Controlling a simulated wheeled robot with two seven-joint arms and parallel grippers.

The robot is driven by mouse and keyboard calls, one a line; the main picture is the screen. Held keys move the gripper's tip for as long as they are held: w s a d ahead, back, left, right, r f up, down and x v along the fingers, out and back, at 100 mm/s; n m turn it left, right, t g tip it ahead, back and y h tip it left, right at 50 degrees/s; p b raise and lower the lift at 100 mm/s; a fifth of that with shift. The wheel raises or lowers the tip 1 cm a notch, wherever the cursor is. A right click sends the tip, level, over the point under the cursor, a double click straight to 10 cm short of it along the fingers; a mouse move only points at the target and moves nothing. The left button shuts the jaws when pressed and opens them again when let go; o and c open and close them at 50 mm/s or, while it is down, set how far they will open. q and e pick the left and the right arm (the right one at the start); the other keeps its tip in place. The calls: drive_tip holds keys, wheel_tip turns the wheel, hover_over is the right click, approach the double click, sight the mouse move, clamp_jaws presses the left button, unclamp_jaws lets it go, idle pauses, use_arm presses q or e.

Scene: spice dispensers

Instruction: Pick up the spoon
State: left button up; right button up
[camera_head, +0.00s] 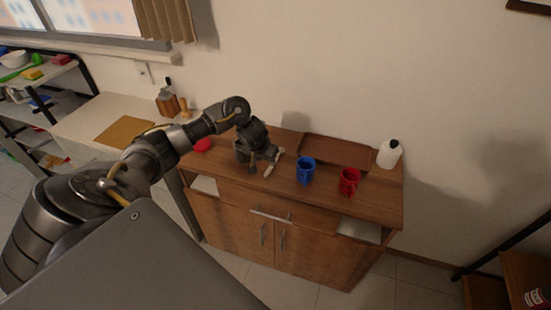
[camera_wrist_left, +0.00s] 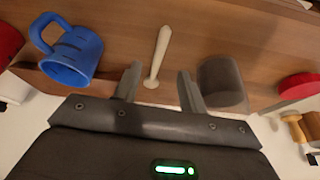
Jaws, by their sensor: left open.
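My left gripper (camera_wrist_left: 160,71) is open, a finger on each side of the spoon with gaps on both sides. It also shows low over the cabinet top in the head view (camera_head: 261,167). My right gripper is not in view.
A grey cup (camera_wrist_left: 222,82) stands close beside the gripper. A blue mug (camera_head: 305,171), a red mug (camera_head: 349,182), a brown tray (camera_head: 338,151) and a white bottle (camera_head: 389,153) are to the right. A red item (camera_head: 203,145) is at the left.

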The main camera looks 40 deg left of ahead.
sight(269, 168)
use_arm(q)
drive_tip(key=shift+x, duration=3.65)
drive_tip(key=shift+s, duration=0.1)
clamp_jaws()
